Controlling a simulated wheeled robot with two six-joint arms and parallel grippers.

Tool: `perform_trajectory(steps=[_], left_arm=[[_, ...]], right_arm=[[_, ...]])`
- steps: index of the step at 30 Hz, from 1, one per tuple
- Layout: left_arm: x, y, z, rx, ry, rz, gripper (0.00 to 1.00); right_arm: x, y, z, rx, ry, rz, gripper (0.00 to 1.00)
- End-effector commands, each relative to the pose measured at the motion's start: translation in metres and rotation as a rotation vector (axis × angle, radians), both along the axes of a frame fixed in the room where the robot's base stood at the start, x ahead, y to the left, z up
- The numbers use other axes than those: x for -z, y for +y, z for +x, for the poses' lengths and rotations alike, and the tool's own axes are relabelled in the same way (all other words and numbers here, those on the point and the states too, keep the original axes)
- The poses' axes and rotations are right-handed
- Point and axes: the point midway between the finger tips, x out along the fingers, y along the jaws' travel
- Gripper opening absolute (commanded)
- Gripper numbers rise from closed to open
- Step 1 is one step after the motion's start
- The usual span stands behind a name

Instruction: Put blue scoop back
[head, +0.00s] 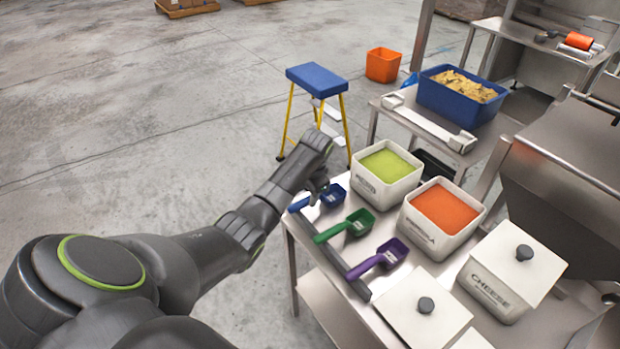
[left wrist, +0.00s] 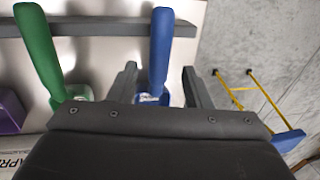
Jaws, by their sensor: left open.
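The blue scoop (head: 333,196) lies on the steel table at its far left corner, its handle across a dark rail. My left gripper (head: 319,187) is above the scoop, partly covering it in the head view. In the left wrist view the gripper (left wrist: 161,80) is open, with one finger on each side of the blue scoop (left wrist: 160,45). The fingers look apart from it; the height between them is hard to tell. The scoop's bowl is mostly hidden behind the gripper body there. My right gripper is not in view.
A green scoop (head: 357,224) and a purple scoop (head: 390,254) lie beside it along the dark rail (head: 331,250). White tubs of green (head: 384,190) and orange (head: 435,238) contents stand behind. A lidded cheese tub (head: 490,291) is at right. A blue-topped stool (head: 316,78) stands beyond the table.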

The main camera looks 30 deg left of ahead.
Motion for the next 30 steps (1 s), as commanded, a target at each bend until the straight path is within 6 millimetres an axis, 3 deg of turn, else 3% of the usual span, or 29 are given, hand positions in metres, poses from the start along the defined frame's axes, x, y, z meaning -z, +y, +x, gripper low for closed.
perform_trajectory(steps=[6, 12, 30], left_arm=[[-0.042, -0.008, -0.003, 0.000, -0.004, 0.002, 0.45], [-0.067, -0.013, -0.005, 0.000, -0.001, 0.000, 0.45], [-0.074, -0.014, -0.006, -0.001, 0.001, 0.000, 0.45]], right_arm=[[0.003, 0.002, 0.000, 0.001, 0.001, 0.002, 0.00], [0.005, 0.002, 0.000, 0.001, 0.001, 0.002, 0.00], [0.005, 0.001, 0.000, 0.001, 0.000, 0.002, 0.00]])
